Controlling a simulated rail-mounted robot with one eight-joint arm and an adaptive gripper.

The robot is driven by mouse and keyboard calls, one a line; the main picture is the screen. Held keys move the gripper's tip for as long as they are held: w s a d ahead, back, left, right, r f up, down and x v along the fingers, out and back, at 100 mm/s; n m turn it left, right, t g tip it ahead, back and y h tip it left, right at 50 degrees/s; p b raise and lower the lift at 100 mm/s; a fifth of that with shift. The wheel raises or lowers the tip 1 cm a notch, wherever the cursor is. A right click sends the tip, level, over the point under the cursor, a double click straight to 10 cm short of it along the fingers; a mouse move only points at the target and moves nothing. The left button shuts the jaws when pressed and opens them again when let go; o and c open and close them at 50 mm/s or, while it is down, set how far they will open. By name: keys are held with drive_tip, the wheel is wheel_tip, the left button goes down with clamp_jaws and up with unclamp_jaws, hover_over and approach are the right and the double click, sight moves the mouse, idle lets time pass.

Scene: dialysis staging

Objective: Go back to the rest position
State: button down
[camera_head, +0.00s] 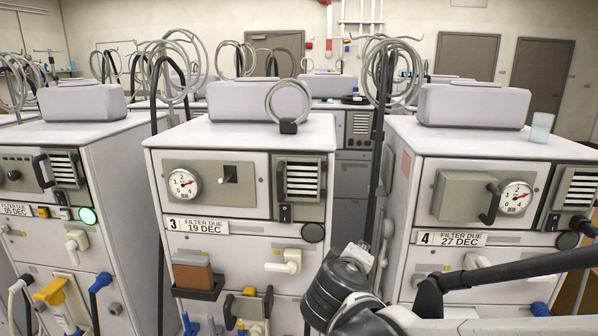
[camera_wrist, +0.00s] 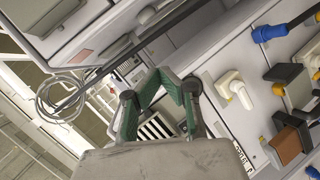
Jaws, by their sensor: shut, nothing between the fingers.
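My gripper (camera_wrist: 160,76) shows in the wrist view with its two green-and-dark fingers brought together at the tips, shut and empty. No object is held. In the head view my dark arm comes in from the lower right, in front of the gap between the machine labelled 3 (camera_head: 237,152) and the machine labelled 4 (camera_head: 480,148). The fingers cannot be made out clearly in the head view. In the wrist view, a machine front lies beyond and to the right of the fingers, with a white valve handle (camera_wrist: 234,90) apart from them.
Machine 3 carries a brown box (camera_head: 194,276) in a dark holder and a white lever (camera_head: 287,262). A dark pole with coiled grey tubing (camera_head: 398,60) stands in the gap. A clear cup (camera_head: 541,127) stands on machine 4. Another machine (camera_head: 62,145) stands left.

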drive_tip(key=s+d+f+m+g+y, duration=0.1)
drive_tip(key=s+d+m+g+y, duration=0.1)
drive_tip(key=s, duration=0.7)
drive_tip(key=s+d+f+m+g+y+p, duration=0.1)
drive_tip(key=s+d+m, duration=0.4)
drive_tip(key=s, duration=0.5)
drive_tip(key=shift+s+d+m+g+y, duration=0.25)
drive_tip(key=shift+m+g+y, duration=0.55)
drive_tip(key=shift+m+g, duration=0.45)
